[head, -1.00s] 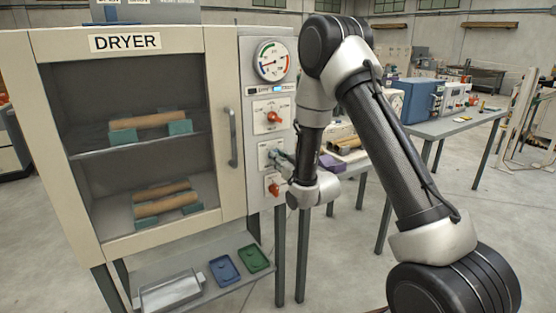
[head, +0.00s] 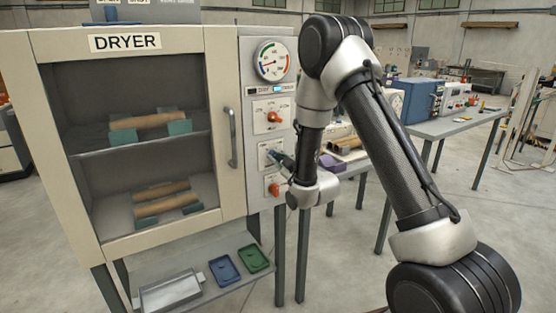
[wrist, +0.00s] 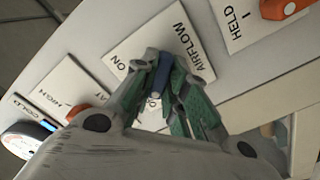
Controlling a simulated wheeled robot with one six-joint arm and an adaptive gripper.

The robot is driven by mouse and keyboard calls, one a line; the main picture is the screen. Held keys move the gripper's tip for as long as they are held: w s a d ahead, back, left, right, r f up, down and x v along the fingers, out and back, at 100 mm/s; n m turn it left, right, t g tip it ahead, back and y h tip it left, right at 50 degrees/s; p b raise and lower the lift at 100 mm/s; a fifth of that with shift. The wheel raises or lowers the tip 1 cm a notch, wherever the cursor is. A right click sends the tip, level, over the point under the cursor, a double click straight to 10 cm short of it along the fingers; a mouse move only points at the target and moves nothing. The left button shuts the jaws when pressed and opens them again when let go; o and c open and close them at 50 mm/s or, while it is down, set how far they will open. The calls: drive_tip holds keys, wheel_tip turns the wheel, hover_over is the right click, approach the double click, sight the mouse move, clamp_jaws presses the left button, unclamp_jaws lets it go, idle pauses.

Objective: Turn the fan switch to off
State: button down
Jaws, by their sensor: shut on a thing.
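The fan switch is on a white plate (wrist: 188,32) labelled AIRFLOW in the wrist view. Its blue handle (wrist: 163,72) stands between the green-padded fingers of my gripper (wrist: 162,82), which is shut on it. An ON label shows beside the handle; another label, starting with O, is partly covered by the fingers. The handle's exact setting is hard to read. In the head view my gripper (head: 283,159) is at the middle plate (head: 267,151) of the dryer's control panel, and the fingers hide most of the switch.
A red knob (head: 272,117) sits above the fan switch and another red knob (head: 273,188) sits below, both close to my gripper. A round gauge (head: 271,60) tops the panel. The dryer door (head: 226,200) is shut. A shelf with trays lies below.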

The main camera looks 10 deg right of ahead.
idle(0.4)
drive_tip(key=c, duration=1.4)
unclamp_jaws()
drive_tip(key=shift+c, duration=0.2)
drive_tip(key=v, duration=0.7)
drive_tip(key=shift+s, duration=0.25)
drive_tip(key=shift+d, duration=0.1)
